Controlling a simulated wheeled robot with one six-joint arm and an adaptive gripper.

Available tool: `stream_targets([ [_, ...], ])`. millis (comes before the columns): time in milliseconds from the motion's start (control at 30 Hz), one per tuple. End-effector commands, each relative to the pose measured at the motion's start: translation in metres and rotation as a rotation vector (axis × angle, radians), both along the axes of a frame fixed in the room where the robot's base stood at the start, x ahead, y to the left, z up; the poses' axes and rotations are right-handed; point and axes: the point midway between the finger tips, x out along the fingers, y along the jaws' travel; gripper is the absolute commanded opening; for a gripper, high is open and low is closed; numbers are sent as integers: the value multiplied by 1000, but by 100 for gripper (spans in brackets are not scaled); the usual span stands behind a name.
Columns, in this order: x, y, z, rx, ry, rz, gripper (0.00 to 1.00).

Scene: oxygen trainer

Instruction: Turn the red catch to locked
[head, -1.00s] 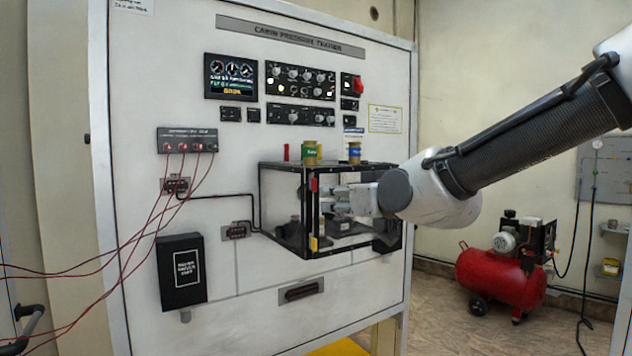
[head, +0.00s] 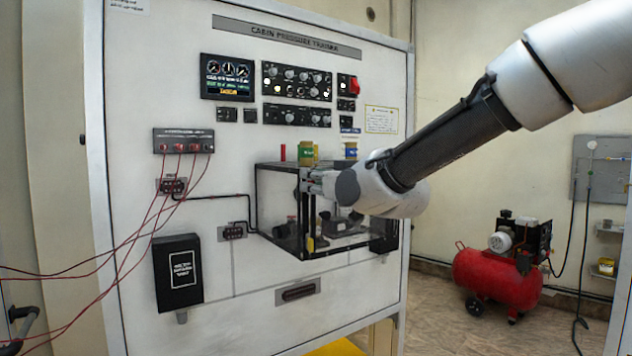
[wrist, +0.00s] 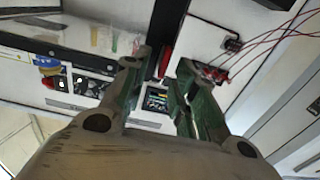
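The red catch (wrist: 166,59) shows in the wrist view as a long narrow piece along the black frame post of the clear box (wrist: 100,38). It lies between the two fingertips of my gripper (wrist: 163,62), which are apart on either side of it. I cannot tell whether a finger touches it. In the head view my gripper (head: 313,181) is at the upper part of the front corner post of the clear box (head: 277,215), and it hides the catch there.
A green-labelled jar (head: 306,152), a blue-labelled jar (head: 351,150) and a small red cylinder (head: 283,152) stand on the box. A yellow piece (head: 311,244) is low on the post. Red cables (head: 150,225) hang at left. A red compressor (head: 498,275) stands at right.

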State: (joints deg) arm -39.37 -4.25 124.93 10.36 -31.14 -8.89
Motion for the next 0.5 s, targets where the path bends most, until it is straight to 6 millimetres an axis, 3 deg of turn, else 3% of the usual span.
stream_targets([
  [33,0,0,0,0,0,0,24],
  [167,0,0,0,0,0,0,0],
  [500,0,0,0,7,6,0,0],
])
